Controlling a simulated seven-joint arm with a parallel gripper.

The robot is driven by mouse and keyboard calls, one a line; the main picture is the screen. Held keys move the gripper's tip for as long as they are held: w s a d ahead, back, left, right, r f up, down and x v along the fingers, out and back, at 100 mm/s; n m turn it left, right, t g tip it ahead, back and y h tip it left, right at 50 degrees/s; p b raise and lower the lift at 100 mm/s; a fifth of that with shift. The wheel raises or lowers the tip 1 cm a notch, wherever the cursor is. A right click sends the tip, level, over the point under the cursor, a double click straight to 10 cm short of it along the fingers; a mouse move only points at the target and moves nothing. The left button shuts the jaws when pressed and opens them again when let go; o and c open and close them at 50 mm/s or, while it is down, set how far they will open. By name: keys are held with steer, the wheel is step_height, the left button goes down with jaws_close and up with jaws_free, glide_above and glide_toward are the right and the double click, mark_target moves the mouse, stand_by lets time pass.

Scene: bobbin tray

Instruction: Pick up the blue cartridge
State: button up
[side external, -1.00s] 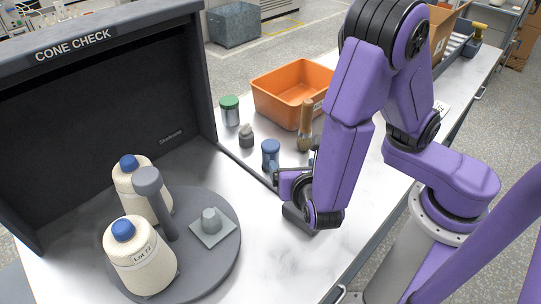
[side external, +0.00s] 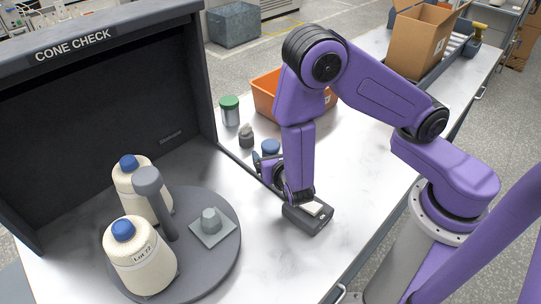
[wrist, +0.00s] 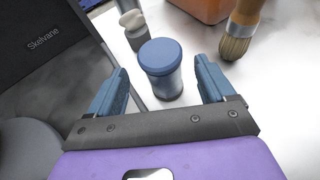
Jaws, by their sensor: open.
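The blue cartridge (wrist: 160,57) is an upright cylinder with a blue lid and a bluish, shiny body. In the wrist view it stands ahead of my gripper (wrist: 161,74), roughly centred between its two blue fingers. A gap shows on each side, so the fingers are open and not touching it. In the side view the cartridge's lid (side external: 270,147) shows just beyond my gripper (side external: 266,166), and its lower part is hidden. How deep it sits between the fingers is hard to tell.
A small grey bottle (wrist: 134,30) stands just behind the cartridge, and a brush (wrist: 240,35) to its right. A green-lidded jar (side external: 230,111) and an orange bin (side external: 265,88) are further back. A dark device (side external: 308,216) lies below my wrist. The cone booth (side external: 100,95) is left.

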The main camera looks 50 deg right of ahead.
steer(key=shift+x, duration=2.8)
steer(key=shift+s, duration=0.1)
steer(key=c, duration=1.1)
